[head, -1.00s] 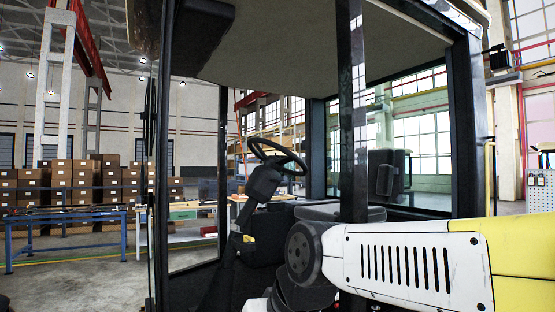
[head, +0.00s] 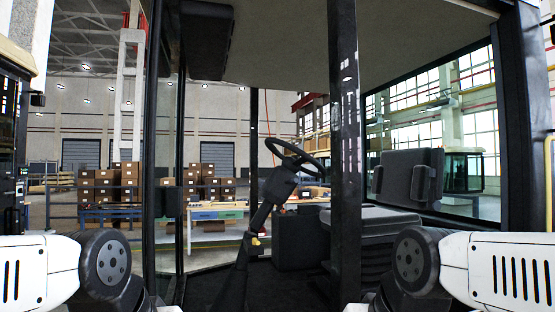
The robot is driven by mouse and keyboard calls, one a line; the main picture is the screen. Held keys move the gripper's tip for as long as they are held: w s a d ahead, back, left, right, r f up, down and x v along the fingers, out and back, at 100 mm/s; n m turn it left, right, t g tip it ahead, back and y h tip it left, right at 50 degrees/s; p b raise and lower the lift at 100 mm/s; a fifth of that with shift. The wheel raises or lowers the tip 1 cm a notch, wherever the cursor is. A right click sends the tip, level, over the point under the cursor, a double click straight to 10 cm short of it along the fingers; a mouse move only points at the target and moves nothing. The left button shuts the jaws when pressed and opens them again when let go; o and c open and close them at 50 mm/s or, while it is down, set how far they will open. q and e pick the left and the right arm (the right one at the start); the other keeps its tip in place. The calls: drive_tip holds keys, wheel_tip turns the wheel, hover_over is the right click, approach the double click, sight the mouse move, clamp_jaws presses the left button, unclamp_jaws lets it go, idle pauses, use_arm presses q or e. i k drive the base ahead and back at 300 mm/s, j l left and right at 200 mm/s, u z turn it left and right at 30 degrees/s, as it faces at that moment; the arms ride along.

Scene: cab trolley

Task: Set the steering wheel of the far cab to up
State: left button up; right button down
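A cab with dark posts (head: 347,150) fills the middle of the head view. Its black steering wheel (head: 291,156) sits tilted on top of a dark steering column (head: 268,200), left of the front post. The seat (head: 408,178) is right of the post. I cannot tell whether this is the far cab. My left arm shows at the lower left edge and my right arm at the lower right. Both grippers are out of view, and neither arm is seen touching the wheel.
Part of another cab (head: 15,130) stands at the left edge. The post stands between the wheel and the seat side of the opening. Behind are a workbench (head: 213,211) and stacked cardboard boxes (head: 215,185). A further glazed cab-like structure (head: 464,172) shows at the right.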

sight(282, 182)
drive_tip(key=i+l, duration=0.5)
drive_tip(key=l+u, duration=0.2)
drive_tip(key=u, duration=0.45)
drive_tip(key=k+l+u, duration=0.1)
drive_tip(key=l+u, duration=0.2)
drive_tip(key=k+l+u, duration=0.1)
drive_tip(key=l+u, duration=0.25)
drive_tip(key=k+l+u, duration=0.15)
drive_tip(key=u, duration=0.15)
drive_tip(key=l, duration=0.1)
